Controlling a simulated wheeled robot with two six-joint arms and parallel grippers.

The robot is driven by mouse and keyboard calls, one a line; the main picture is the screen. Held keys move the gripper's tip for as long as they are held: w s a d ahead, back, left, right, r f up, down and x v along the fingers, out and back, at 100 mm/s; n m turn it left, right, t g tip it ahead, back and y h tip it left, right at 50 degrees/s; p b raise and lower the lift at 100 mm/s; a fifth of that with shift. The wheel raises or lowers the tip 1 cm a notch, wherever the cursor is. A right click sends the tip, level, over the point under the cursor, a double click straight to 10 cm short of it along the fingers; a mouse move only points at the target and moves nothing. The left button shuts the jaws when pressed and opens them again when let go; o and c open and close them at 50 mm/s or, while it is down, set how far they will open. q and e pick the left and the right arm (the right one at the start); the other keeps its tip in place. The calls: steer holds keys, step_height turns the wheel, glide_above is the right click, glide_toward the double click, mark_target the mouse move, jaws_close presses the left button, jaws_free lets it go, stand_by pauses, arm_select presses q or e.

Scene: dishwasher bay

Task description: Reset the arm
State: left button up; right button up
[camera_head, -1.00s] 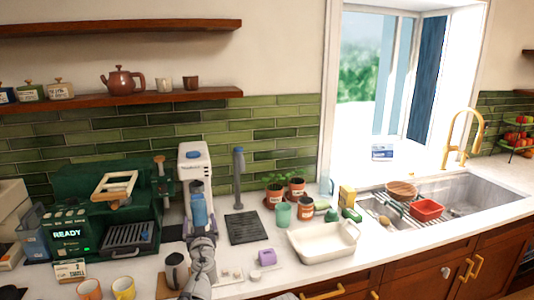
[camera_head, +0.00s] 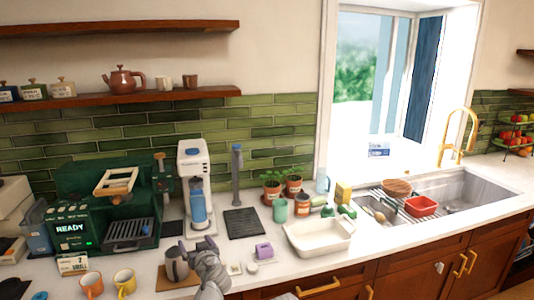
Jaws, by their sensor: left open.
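My left gripper (camera_head: 197,246) comes up from the bottom of the view, low over the counter, next to a dark metal pitcher (camera_head: 174,266). Its jaws are open, and I see nothing held in them. It partly covers the pitcher's right side; I cannot tell whether they touch. My right gripper is out of view.
A white machine with a blue container (camera_head: 198,208) stands just behind the gripper. A green coffee machine (camera_head: 75,232) and two cups (camera_head: 92,286) are at the left. A purple item (camera_head: 264,250), a white tray (camera_head: 318,241) and the sink (camera_head: 455,192) lie right.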

arm_select(q)
steer(key=s+d+f+m+g+h, duration=0.1)
steer(key=s+d+f+g, duration=0.2)
steer(key=s+f, duration=0.3)
steer(key=s+d+f+m+g+h, duration=0.1)
steer(key=s+d+f+g, duration=0.25)
steer(key=s+f, duration=0.2)
steer(key=s+d+f+m+g+h, duration=0.2)
steer(key=s+d, duration=0.3)
steer(key=s, duration=0.3)
steer(key=s+d+f+m+g+h, duration=0.2)
steer(key=s+d+f+m+g, duration=0.1)
steer(key=s, duration=0.5)
steer(key=shift+s+d+f+m+g, duration=0.25)
steer(key=shift+d+m+g, duration=0.45)
steer(key=shift+d+g, duration=0.4)
steer(key=shift+a, duration=0.1)
